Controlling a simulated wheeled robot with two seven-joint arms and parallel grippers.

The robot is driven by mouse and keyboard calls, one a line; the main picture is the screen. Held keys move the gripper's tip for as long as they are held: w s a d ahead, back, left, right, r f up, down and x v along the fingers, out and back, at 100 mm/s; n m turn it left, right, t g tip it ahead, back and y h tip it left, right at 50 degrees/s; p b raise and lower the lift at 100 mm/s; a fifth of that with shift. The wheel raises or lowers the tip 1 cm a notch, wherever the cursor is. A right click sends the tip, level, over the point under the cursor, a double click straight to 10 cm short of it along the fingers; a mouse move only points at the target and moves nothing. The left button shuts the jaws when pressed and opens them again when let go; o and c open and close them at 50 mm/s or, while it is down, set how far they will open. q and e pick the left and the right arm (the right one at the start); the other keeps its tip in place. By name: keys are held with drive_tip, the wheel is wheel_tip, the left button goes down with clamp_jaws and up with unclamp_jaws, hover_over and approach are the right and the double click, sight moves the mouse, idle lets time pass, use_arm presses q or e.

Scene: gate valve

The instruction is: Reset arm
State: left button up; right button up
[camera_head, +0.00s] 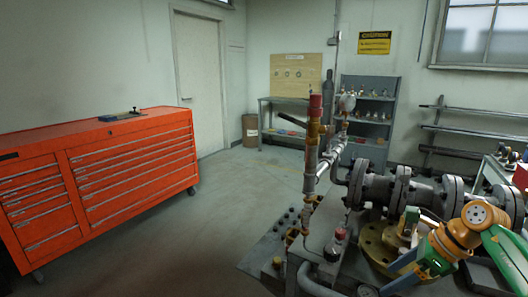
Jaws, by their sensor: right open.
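My right arm enters at the lower right, with orange and green links. My right gripper (398,272) shows two bluish fingers, apart and open, pointing left and down over the pipe assembly. Nothing shows between the fingers. A yellow round flange (377,246) lies just behind and left of the fingers; whether they touch it cannot be told. The grey flanged pipe and valve assembly (378,188) runs behind the gripper to the right. My left gripper is not in view.
A thin upright pipe with a red top (315,106) stands left of the gripper. An orange tool cabinet (115,178) stands at the left. A grey shelf (370,110), a bench (285,118) and a bin (250,131) are at the back. The floor (225,190) between is clear.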

drive_tip(key=w+a+f+m+t+y+p, duration=0.1)
drive_tip(key=w+a+f+m+t+y, duration=0.25)
drive_tip(key=a+f+m, duration=0.4)
drive_tip(key=w+a+f+m+t+y, duration=0.2)
drive_tip(key=a+f+m+t, duration=0.3)
drive_tip(key=m, duration=0.4)
drive_tip(key=s+d+f+m+g+h, duration=0.1)
drive_tip(key=s+d+f+m+h, duration=0.15)
drive_tip(key=s+f+m, duration=0.55)
drive_tip(key=s+d+f+m+g+h+p, duration=0.1)
drive_tip(key=s+f+m+h, duration=0.4)
drive_tip(key=f, duration=0.4)
drive_tip(key=s+d+f+m+g+h, duration=0.1)
drive_tip(key=s+f+m+g+h, duration=0.1)
drive_tip(key=s+f+m, duration=0.6)
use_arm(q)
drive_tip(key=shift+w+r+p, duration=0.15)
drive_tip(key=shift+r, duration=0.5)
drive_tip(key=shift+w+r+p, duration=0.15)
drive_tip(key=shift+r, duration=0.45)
use_arm(e)
drive_tip(key=s+f+m+g, duration=0.3)
drive_tip(key=s, duration=0.8)
drive_tip(key=s+a+f+m+g+h, duration=0.1)
drive_tip(key=s+f+m+g, duration=0.2)
drive_tip(key=s, duration=0.8)
drive_tip(key=shift+s+a+f, duration=0.15)
drive_tip(key=shift+s+f, duration=0.1)
drive_tip(key=shift+f, duration=0.25)
drive_tip(key=shift+g, duration=0.25)
